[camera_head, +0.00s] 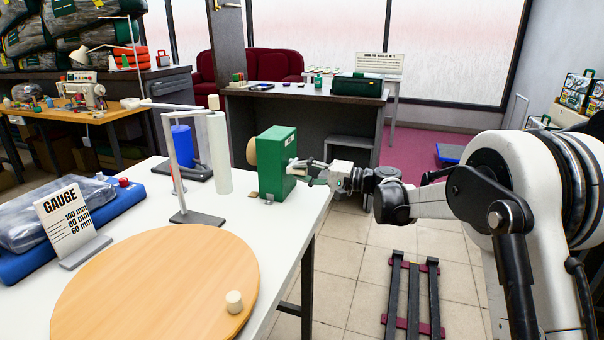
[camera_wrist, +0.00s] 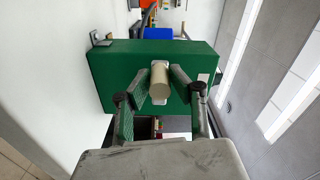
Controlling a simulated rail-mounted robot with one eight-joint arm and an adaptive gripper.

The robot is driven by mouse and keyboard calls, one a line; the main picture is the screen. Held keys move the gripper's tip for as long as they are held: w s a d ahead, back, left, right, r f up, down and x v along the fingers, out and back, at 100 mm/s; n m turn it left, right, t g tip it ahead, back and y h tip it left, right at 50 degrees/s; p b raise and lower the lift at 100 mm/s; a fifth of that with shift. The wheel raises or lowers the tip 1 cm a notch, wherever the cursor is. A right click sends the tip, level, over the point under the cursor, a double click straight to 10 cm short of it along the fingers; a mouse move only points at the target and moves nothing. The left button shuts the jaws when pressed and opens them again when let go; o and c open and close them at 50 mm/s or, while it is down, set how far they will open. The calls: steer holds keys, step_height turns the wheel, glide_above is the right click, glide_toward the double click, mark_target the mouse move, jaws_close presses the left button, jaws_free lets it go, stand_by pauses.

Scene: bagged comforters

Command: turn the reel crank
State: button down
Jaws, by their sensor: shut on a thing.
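The green reel box (camera_head: 273,160) stands at the right edge of the white table. In the wrist view the box (camera_wrist: 110,75) fills the middle. A cream cylindrical crank knob (camera_wrist: 160,84) sticks out from its near face over a white plate. My gripper (camera_head: 305,172) reaches the box from the right. In the wrist view its two fingers (camera_wrist: 162,88) close on the knob from both sides. In the head view the fingers mostly hide the knob. A round wooden disc (camera_head: 251,151) shows on the box's left side.
On the white table (camera_head: 140,197) are a round wooden board (camera_head: 150,290) with a small cream peg (camera_head: 234,301), a gauge sign (camera_head: 70,222), a grey stand (camera_head: 197,217), a white roll (camera_head: 219,155) and a bagged comforter (camera_head: 50,213). Tiled floor lies right of the table.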

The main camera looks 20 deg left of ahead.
mark_target(287, 151)
steer(key=r+m, duration=0.1)
steer(key=m, duration=0.1)
steer(key=m+p, duration=0.1)
steer(key=r+m, duration=0.1)
steer(key=m, duration=0.1)
steer(key=shift+w+r+m, duration=0.3)
steer(key=m, duration=0.1)
steer(key=w+r+m+p, duration=0.1)
steer(key=m, duration=0.1)
steer(key=shift+w+r+m, duration=0.2)
steer(key=shift+m, duration=0.6)
steer(key=shift+w+r+m, duration=0.15)
steer(key=shift+w+m, duration=0.05)
steer(key=shift+m, duration=0.6)
steer(key=c, duration=1.6)
jaws_free()
steer(key=shift+o, duration=0.2)
steer(key=d, duration=1.2)
steer(key=shift+s, duration=0.1)
